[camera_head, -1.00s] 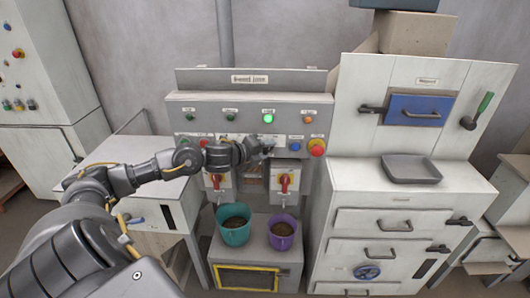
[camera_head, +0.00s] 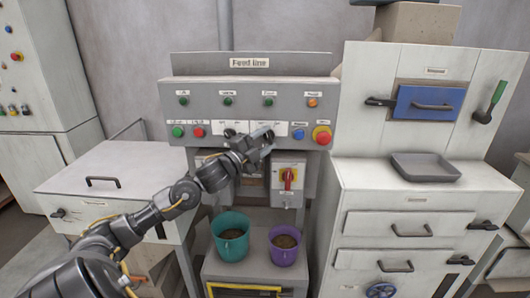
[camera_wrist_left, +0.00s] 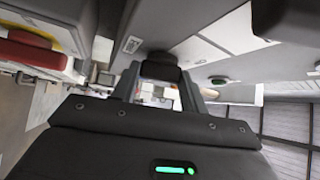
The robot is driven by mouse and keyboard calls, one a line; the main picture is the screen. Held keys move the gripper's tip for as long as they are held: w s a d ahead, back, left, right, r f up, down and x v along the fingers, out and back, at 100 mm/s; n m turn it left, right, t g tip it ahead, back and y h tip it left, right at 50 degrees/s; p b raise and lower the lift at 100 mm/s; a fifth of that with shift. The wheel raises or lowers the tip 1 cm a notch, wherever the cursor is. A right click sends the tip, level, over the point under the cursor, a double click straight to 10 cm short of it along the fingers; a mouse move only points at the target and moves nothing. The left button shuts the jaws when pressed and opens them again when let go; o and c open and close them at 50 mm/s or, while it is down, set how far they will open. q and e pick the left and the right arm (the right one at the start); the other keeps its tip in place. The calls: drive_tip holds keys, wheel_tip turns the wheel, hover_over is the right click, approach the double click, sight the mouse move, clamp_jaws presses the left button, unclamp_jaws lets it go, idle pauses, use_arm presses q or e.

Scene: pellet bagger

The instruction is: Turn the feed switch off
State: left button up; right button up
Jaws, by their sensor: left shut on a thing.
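The grey control panel (camera_head: 240,120) has a "Feed line" sign (camera_head: 250,62) above it. My left gripper (camera_head: 262,140) is at the panel's right-of-middle, fingers closed on a black switch knob, which shows between the fingertips in the left wrist view (camera_wrist_left: 161,69). Gripper and fingers hide most of this knob and its label in the head view. Another black knob (camera_head: 229,133) is to its left. The lamps above, including the third green one (camera_head: 268,101), look unlit. My right gripper is not in view.
A green button (camera_head: 178,132), red button (camera_head: 198,132), blue button (camera_head: 298,134) and red emergency button (camera_head: 321,135) flank the knobs. A red-handled switch (camera_head: 288,178) is below. Teal (camera_head: 231,237) and purple (camera_head: 284,246) buckets stand lower. A white cabinet (camera_head: 365,140) is at right.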

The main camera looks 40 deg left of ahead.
use_arm(q)
drive_tip(key=shift+f+n+t+y+b, duration=0.15)
drive_tip(key=shift+n+t+y+b, duration=0.15)
drive_tip(key=shift+n+t+b, duration=0.75)
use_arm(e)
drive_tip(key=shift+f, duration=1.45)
use_arm(q)
drive_tip(key=shift+n, duration=0.25)
drive_tip(key=o, duration=1)
drive_tip(key=shift+b+v, duration=1.6)
drive_tip(key=shift+v, duration=3.75)
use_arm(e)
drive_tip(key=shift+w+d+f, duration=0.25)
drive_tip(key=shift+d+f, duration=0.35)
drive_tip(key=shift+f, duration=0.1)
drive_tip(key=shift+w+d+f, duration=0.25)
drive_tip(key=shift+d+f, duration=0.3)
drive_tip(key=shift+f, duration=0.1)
use_arm(q)
drive_tip(key=shift+d, duration=0.1)
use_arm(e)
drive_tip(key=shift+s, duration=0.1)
